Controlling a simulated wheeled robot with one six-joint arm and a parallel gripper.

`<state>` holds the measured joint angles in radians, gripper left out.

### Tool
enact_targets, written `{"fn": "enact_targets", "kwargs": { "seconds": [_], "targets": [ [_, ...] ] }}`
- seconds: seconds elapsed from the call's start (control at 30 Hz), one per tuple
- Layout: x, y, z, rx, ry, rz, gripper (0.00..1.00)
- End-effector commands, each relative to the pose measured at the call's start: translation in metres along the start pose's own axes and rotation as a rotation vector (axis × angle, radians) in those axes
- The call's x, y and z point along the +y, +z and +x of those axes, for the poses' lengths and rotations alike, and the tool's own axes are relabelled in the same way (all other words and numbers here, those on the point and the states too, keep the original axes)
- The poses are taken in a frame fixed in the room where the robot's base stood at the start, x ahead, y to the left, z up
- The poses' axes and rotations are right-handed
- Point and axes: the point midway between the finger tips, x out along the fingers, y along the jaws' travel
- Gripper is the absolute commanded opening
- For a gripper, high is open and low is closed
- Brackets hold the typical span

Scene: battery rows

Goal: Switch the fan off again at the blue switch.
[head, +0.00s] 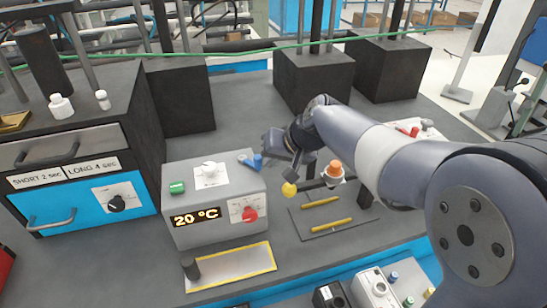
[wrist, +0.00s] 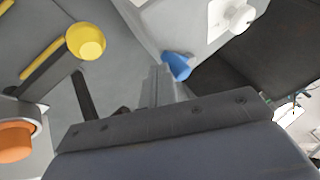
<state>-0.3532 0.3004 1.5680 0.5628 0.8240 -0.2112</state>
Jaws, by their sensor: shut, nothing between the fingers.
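The blue switch (head: 257,161) is a small blue knob at the back right edge of the grey box (head: 205,232) with the 20 °C display. In the wrist view the blue switch (wrist: 178,66) shows just beyond the fingertips. My gripper (wrist: 160,72) is shut and empty, its tips close beside the blue knob; I cannot tell whether they touch. In the head view my dark gripper body (head: 276,141) is just behind and right of the knob. I cannot make out a fan for certain.
The box also carries a white knob (head: 209,168), a green button (head: 177,188) and a red dial (head: 249,214). Right of it are a yellow ball-ended lever (head: 289,189) and an orange button (head: 334,169). A blue-fronted drawer unit (head: 75,215) stands left.

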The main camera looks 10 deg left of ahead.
Motion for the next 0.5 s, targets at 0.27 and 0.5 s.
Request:
{"fn": "enact_targets", "kwargs": {
  "seconds": [0.27,0.5],
  "targets": [
    [-0.014,0.012,-0.001,0.075,0.074,0.135,0.00],
    [-0.025,0.022,0.002,0.072,0.072,0.132,0.00]
  ]
}}
